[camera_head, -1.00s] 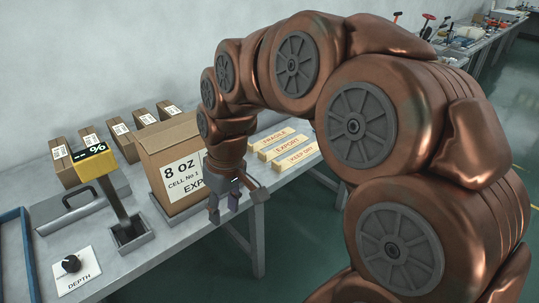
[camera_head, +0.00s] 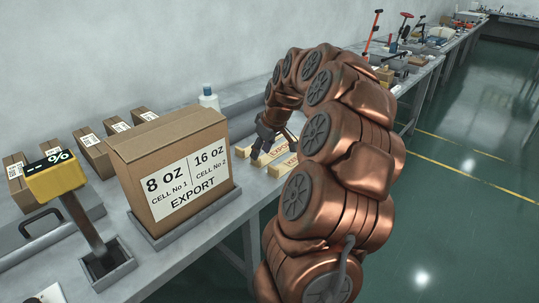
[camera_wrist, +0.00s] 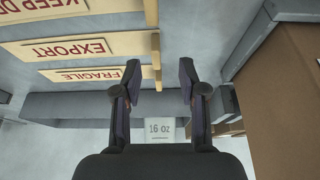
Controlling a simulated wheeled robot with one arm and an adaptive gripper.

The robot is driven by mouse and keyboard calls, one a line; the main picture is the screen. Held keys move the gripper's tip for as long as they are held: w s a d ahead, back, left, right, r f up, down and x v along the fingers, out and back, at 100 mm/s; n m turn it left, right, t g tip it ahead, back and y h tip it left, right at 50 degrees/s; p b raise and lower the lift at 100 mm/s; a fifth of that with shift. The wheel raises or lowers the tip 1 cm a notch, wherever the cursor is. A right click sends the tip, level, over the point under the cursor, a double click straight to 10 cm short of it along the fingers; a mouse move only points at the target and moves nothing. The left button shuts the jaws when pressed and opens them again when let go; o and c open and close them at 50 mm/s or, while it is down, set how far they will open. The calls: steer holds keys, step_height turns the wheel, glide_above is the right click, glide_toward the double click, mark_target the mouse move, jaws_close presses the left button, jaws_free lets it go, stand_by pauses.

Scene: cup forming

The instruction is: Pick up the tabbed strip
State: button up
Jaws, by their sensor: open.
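Pale wooden strips with red lettering lie side by side on the bench. In the wrist view they read FRAGILE (camera_wrist: 85,73), EXPORT (camera_wrist: 65,50) and KEEP DRY (camera_wrist: 45,14), upside down. Upright wooden pieces stand at their right ends; I cannot tell which one the task calls the tabbed strip. My gripper (camera_wrist: 159,78) is open and empty, its fingers on either side of the wooden end piece near the FRAGILE strip, with no contact visible. In the head view my gripper (camera_head: 266,136) is over the strips (camera_head: 278,161), which my arm partly hides.
A large carton (camera_head: 170,165) marked 8 OZ and 16 OZ stands left of my gripper; its side (camera_wrist: 292,110) is close on the right in the wrist view. A blue-capped bottle (camera_head: 208,98) stands behind. Small boxes (camera_head: 92,152) and a yellow display (camera_head: 55,178) are further left.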

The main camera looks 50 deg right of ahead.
mark_target(264, 160)
steer(key=shift+w+d+r+p+x, duration=0.1)
steer(key=shift+w+x, duration=0.05)
steer(key=shift+x, duration=0.8)
steer(key=shift+w+d+r+p+x, duration=0.1)
steer(key=shift+w+x, duration=0.1)
steer(key=shift+x, duration=0.75)
steer(key=shift+w+d+p+x, duration=0.1)
steer(key=shift+w+x, duration=0.05)
steer(key=shift+x, duration=0.8)
jaws_close()
